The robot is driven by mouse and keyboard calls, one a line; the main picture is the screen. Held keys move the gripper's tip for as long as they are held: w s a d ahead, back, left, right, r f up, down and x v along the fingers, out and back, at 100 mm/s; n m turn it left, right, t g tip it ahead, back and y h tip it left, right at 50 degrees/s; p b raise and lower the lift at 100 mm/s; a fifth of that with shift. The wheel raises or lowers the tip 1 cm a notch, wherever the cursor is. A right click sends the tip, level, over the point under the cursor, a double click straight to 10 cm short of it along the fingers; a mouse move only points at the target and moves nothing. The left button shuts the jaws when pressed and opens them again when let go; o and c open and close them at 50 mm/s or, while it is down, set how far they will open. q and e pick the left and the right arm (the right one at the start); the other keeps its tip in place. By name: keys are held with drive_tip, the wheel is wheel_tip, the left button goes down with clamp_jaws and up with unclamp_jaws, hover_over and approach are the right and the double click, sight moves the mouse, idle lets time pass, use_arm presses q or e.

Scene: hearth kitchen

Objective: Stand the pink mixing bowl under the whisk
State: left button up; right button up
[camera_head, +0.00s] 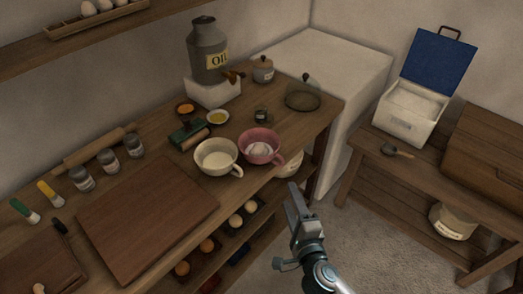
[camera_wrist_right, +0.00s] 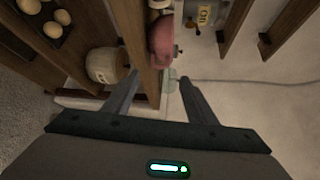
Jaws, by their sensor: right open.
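The pink mixing bowl (camera_head: 276,157) stands upright near the front edge of the wooden counter, with something whitish inside it. Its handle points right. Its pink side also shows in the right wrist view (camera_wrist_right: 162,38), beyond my fingers. My right gripper (camera_head: 295,193) is open and empty, in front of the counter edge, below and right of the bowl and apart from it. In the right wrist view its two fingers (camera_wrist_right: 159,84) are spread with nothing between them. I cannot make out a whisk in either view. My left gripper is not in view.
A cream bowl (camera_head: 209,168) stands close left of the pink one. An oil can (camera_head: 207,55), a glass dome (camera_head: 303,96) and small dishes stand behind. A cutting board (camera_head: 145,215) lies at left. Shelves below hold eggs and a beige pot (camera_wrist_right: 102,66).

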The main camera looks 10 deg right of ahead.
drive_tip(key=p, duration=0.1)
approach(281, 165)
drive_tip(key=w, duration=0.1)
drive_tip(key=w+a, duration=0.1)
drive_tip(key=w, duration=0.1)
drive_tip(key=shift+r, duration=0.15)
drive_tip(key=shift+w, duration=0.1)
drive_tip(key=w+p, duration=0.1)
drive_tip(key=w, duration=0.4)
drive_tip(key=shift+d+p, duration=0.25)
drive_tip(key=shift+p, duration=0.1)
clamp_jaws()
